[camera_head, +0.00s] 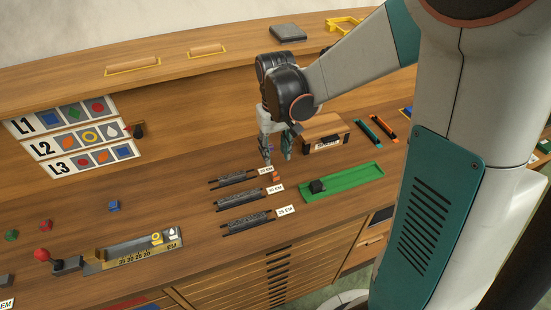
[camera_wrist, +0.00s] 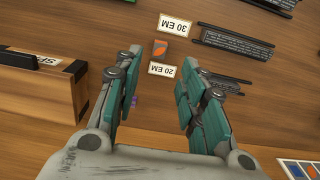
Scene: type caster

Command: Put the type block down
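A small type block with an orange leaf-like mark (camera_wrist: 160,48) rests on the wooden desk between the "20 EM" label (camera_wrist: 164,69) and the "30 EM" label (camera_wrist: 173,24). In the head view this block (camera_head: 276,176) is a small reddish shape beside the end of the top dark rack (camera_head: 234,178). My gripper (camera_head: 278,155) is above the desk, just behind the block. In the wrist view my gripper (camera_wrist: 157,80) has its teal-padded fingers wide apart, with bare desk and no block between them. A small purple patch shows beside the left finger; I cannot tell what it is.
A brown box (camera_head: 324,133) stands close to the right of my gripper. A green tray (camera_head: 343,182) with a black piece lies to the right front. Two more racks, at 30 EM (camera_head: 240,200) and 25 EM (camera_head: 248,222), lie in front. The casting device (camera_head: 135,250) is at the left front.

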